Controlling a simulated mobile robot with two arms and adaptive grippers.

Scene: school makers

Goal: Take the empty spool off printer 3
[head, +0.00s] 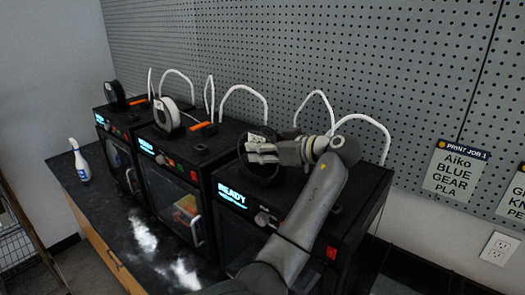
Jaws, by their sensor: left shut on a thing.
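Three black printers stand in a row on the bench; their numbers are not readable. The nearest printer (345,200) has a lit display reading READY. A black spool (262,180) with no filament visible on it is upright at the top of this printer's front. My left gripper (260,151) is shut on the spool's upper part, its fingers across the ring. I cannot tell whether the spool still touches its holder. My arm covers much of this printer's front and top. My right gripper is out of view.
The middle printer (170,180) carries a white spool (167,114), the far printer (108,125) a dark one (115,94). White tubes arch behind them. A spray bottle (79,160) stands at the bench's left. A pegboard (370,60) closes off the back.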

